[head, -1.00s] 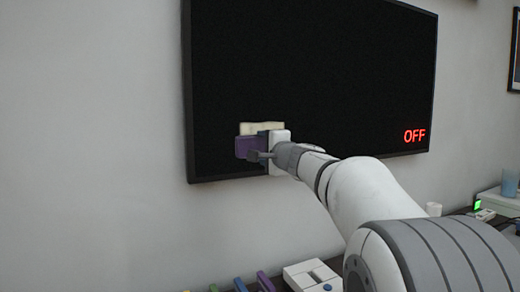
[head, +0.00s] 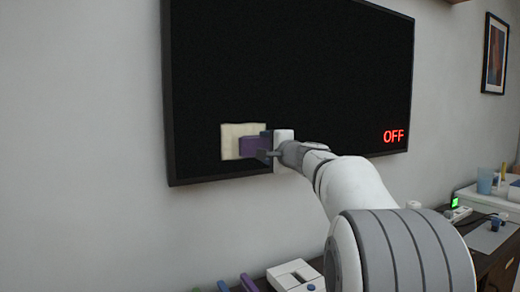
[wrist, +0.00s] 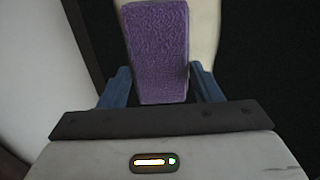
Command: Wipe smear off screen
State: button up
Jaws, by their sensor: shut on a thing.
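The black screen (head: 300,75) hangs on the wall and reads OFF in red at its lower right. A cream, roughly rectangular smear (head: 229,143) is at its lower left. My gripper (head: 264,153) is shut on a purple fuzzy pad (head: 251,146), which covers the smear's right part in the head view. In the wrist view the pad (wrist: 158,50) sits between the blue fingers of my gripper (wrist: 160,92), and the smear (wrist: 205,30) shows behind and right of it. Whether the pad touches the screen is not clear.
Below is a dark table with a white device (head: 296,276) and several coloured items beside it. A blue cup (head: 486,180) stands on a white box at the right. A framed picture (head: 495,53) hangs on the right wall.

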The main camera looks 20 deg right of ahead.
jog(key=d, duration=0.3)
jog(key=shift+w+d+f+b, duration=0.1)
jog(key=shift+w+d+b, duration=0.2)
jog(key=shift+w+d, duration=0.1)
jog(key=shift+a, duration=0.15)
